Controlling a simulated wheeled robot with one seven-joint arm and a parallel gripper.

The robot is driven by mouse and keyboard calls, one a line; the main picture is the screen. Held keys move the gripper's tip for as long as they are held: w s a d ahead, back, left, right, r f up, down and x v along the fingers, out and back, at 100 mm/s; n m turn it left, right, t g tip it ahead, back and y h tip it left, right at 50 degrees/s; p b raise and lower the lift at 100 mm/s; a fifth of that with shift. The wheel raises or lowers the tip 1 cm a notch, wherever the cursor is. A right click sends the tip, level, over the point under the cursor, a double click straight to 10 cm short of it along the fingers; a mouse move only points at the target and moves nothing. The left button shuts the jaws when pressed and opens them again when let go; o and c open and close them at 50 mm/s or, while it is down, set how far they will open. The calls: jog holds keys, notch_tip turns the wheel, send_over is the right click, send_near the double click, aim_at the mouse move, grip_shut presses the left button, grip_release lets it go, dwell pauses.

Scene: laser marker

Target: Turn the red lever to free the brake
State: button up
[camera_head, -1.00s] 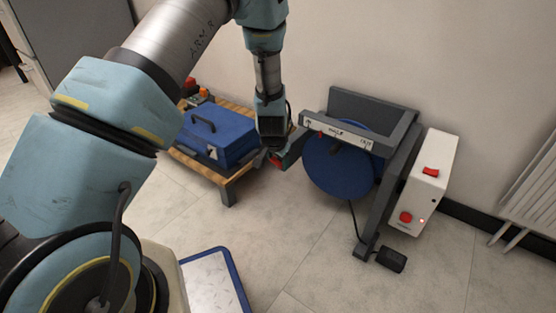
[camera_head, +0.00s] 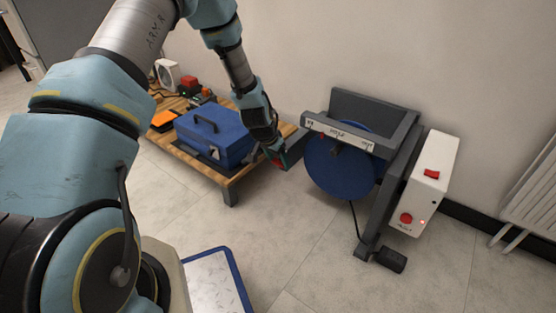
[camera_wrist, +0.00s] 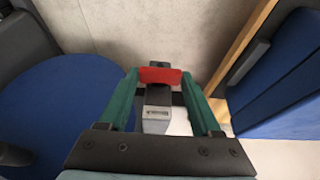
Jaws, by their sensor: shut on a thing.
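The red lever (camera_wrist: 160,75) is between the green fingertips of my gripper (camera_wrist: 160,80) in the wrist view, and the gripper is shut on it. A dark stem and a grey block (camera_wrist: 156,122) show below the lever between the fingers. In the head view my gripper (camera_head: 279,159) is tilted, at the left side of the grey frame (camera_head: 403,135) that carries the blue disc (camera_head: 338,172). Only a little red shows at the fingertips there. The disc also shows at left in the wrist view (camera_wrist: 62,110).
A wooden low table (camera_head: 236,183) with a blue case (camera_head: 214,143) stands close on the left. A white control box (camera_head: 424,185) with red switches and a lit red lamp is on the right. A black pedal (camera_head: 391,260) lies on the floor. Open floor lies in front.

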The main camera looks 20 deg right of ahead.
jog(key=o, duration=1.4)
jog(key=p+v, duration=0.4)
jog(key=v, duration=0.6)
jog(key=shift+s+a+r+p, duration=0.1)
jog(key=shift+a+r+p, duration=0.05)
jog(key=shift+r+p, duration=0.2)
